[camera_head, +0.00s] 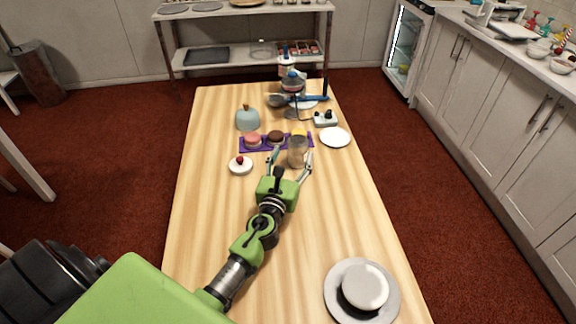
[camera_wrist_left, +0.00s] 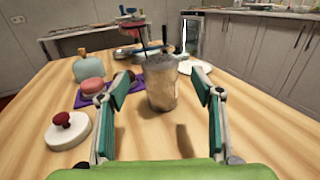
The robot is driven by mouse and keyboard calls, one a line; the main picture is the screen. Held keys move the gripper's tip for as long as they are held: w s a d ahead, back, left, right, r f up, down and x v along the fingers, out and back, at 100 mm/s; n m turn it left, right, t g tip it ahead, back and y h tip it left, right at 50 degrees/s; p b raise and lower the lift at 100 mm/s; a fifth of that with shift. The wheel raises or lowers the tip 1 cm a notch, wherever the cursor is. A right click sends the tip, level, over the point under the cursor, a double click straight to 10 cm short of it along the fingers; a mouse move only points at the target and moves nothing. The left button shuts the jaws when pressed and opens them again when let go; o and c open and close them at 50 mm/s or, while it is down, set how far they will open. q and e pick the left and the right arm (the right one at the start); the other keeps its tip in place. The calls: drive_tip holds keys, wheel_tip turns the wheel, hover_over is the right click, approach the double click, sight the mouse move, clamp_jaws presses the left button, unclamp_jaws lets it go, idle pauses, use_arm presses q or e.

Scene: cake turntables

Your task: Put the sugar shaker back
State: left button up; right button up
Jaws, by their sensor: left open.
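The sugar shaker (camera_head: 297,152), a clear jar with a pale brown filling and a greyish top, stands upright on the wooden table (camera_head: 215,220). It stands by the right end of a purple tray (camera_head: 285,147). My left gripper (camera_head: 290,162) is open, with one finger on each side of the shaker. In the left wrist view, the shaker (camera_wrist_left: 160,85) shows between and slightly beyond the open fingers (camera_wrist_left: 162,92). I cannot tell whether either finger touches it. My right gripper is out of view.
Small cakes sit on the purple tray. A red-knobbed white lid (camera_head: 240,166) lies left of the gripper, a blue dome (camera_head: 247,119) behind it. A white plate (camera_head: 335,137) lies to the right. Turntables (camera_head: 362,304) stand front right and at the back.

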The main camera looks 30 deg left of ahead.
use_arm(q)
drive_tip(key=v, duration=0.4)
drive_tip(key=shift+s, duration=0.3)
drive_tip(key=shift+s+d, duration=0.1)
